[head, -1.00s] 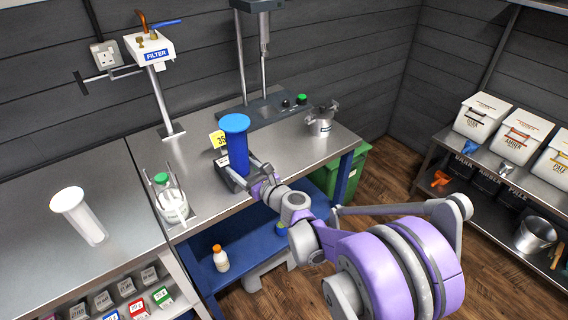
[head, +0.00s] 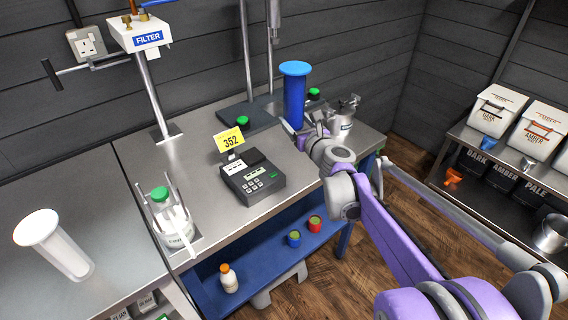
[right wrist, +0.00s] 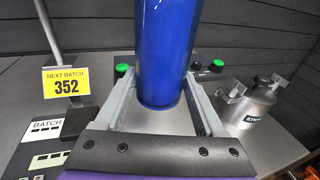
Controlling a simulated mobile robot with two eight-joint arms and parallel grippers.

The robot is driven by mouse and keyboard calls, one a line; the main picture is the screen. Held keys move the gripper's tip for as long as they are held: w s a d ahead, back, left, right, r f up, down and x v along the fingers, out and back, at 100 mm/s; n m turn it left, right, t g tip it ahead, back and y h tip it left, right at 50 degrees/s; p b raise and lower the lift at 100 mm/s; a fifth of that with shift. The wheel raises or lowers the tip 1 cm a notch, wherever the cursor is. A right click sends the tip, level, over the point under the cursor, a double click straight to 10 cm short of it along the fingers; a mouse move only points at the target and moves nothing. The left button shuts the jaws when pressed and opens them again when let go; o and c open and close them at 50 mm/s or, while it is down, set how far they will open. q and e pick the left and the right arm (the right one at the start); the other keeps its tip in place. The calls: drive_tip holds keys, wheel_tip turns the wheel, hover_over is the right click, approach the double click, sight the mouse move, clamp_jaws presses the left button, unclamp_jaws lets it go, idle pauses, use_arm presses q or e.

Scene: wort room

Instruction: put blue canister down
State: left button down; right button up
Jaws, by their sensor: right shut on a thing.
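The blue canister (head: 294,98), a tall cylinder with a wide light-blue rim, stands upright in my right gripper (head: 302,130) at the back right of the steel bench (head: 205,205). In the right wrist view the blue canister (right wrist: 166,55) is between the two grey fingers, which are shut on it from either side. It is in front of the machine base with green buttons (head: 245,118) and hides part of it. I cannot tell whether its bottom touches anything. My left gripper is not in view.
A steel pot (head: 341,122) stands close to the right of the canister. A keypad device (head: 253,182) with a yellow 352 sign (head: 229,141) is at front left. A caged bottle (head: 172,222) and a white cylinder (head: 60,248) are further left. Bench between filter stand and keypad device is bare.

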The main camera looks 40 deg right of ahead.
sight(293, 162)
drive_tip(key=shift+w+f, duration=0.15)
drive_tip(key=shift+f, duration=0.4)
wheel_tip(293, 162, down, 10)
drive_tip(key=shift+w+b, duration=0.1)
drive_tip(key=shift+b, duration=1.15)
drive_tip(key=shift+f+b, duration=0.4)
drive_tip(key=shift+f, duration=0.2)
drive_tip(key=o, duration=1.2)
drive_tip(key=shift+o, duration=0.2)
